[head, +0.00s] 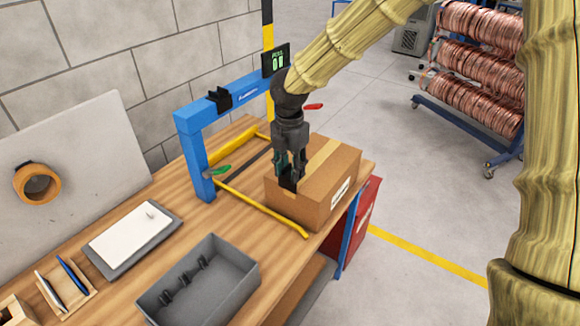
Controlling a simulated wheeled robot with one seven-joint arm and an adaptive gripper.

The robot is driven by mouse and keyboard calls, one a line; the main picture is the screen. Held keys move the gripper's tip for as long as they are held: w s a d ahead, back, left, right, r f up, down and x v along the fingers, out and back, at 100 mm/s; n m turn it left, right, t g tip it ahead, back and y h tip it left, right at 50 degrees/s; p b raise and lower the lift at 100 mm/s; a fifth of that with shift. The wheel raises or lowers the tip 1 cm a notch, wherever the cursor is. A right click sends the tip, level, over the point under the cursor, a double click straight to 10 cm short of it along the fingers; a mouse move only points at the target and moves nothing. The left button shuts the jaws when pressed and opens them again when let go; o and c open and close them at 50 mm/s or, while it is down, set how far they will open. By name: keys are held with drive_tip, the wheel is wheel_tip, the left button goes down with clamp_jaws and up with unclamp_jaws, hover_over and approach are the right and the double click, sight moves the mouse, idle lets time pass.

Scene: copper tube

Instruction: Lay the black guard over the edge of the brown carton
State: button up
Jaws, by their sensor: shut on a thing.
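The brown carton (328,178) stands on the wooden bench near its right end, with a tape strip along its top and a white label on its right side. My gripper (289,170) points down at the carton's left top edge and is shut on a small black guard (288,185). The guard appears at that edge, overlapping it in the picture. I cannot tell whether it touches the carton. The fingers hide part of the guard.
A blue frame (196,155) with a black piece (220,98) on its bar stands left of the carton. Yellow rails (262,209) run beside the carton. A grey bin (240,277) with several black pieces is in front. A clipboard (130,236) lies left.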

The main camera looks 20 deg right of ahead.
drive_tip(key=shift+f+b, duration=1.1)
drive_tip(key=shift+f, duration=0.55)
drive_tip(key=shift+w+d+f, duration=0.1)
drive_tip(key=shift+d+f, duration=0.1)
drive_tip(key=shift+f, duration=0.1)
drive_tip(key=shift+w+d+f+p, duration=0.1)
drive_tip(key=shift+w+d+p, duration=0.05)
drive_tip(key=shift+p, duration=0.15)
drive_tip(key=o, duration=1.1)
